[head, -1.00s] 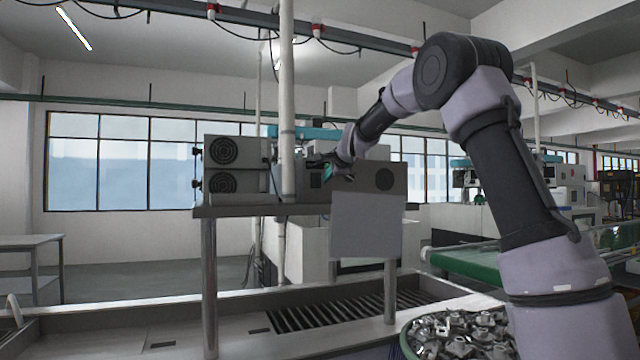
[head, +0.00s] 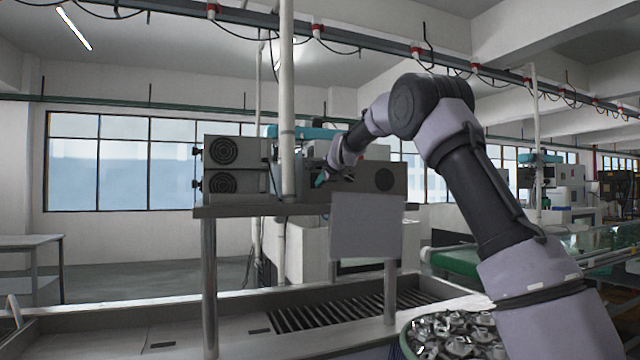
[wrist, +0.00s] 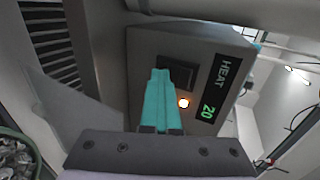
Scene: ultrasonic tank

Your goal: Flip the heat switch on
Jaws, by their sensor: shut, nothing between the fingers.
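The heat control box (wrist: 205,60) fills the upper middle of the wrist view, with the label HEAT (wrist: 222,72) and a green display reading 20 (wrist: 207,112). A dark switch (wrist: 178,70) is set in its face, partly hidden behind my fingertips. A small orange-white lamp (wrist: 183,103) glows beside it. My gripper (wrist: 160,75) has teal fingers, shut together and empty, with the tips over the switch. I cannot tell whether they touch it. In the head view my gripper (head: 321,180) is small, at the front of the grey boxes on the raised shelf.
A white vertical pipe (head: 287,110) stands just left of my gripper. A pale panel (head: 366,225) hangs below the shelf (head: 250,210). A basket of metal parts (head: 455,338) stands at the lower right, beside the tank's slatted floor (head: 340,308).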

